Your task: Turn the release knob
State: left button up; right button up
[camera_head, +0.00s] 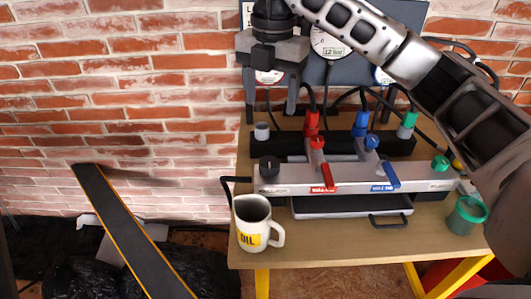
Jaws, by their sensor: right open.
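A black round knob (269,168) stands on the left end of the silver metal rig (285,185) on the wooden bench. A smaller grey knob or cap (262,131) stands behind it; no label shows which one is the release knob. My right gripper (271,112) hangs from the upper right, above and behind the black knob in the picture. Its two fingers point down, spread apart, with nothing between them. It appears clear of both knobs. My left gripper is out of view.
Red (329,176) and blue (390,176) levers sit on the rig, with coloured hose connectors and black hoses behind. Gauges hang on a wall panel.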

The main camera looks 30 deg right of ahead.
aim_at(270, 162)
notch_tip(270, 162, down, 16)
jog(key=shift+r, duration=0.15)
dwell(0.3)
jog(key=c, duration=1)
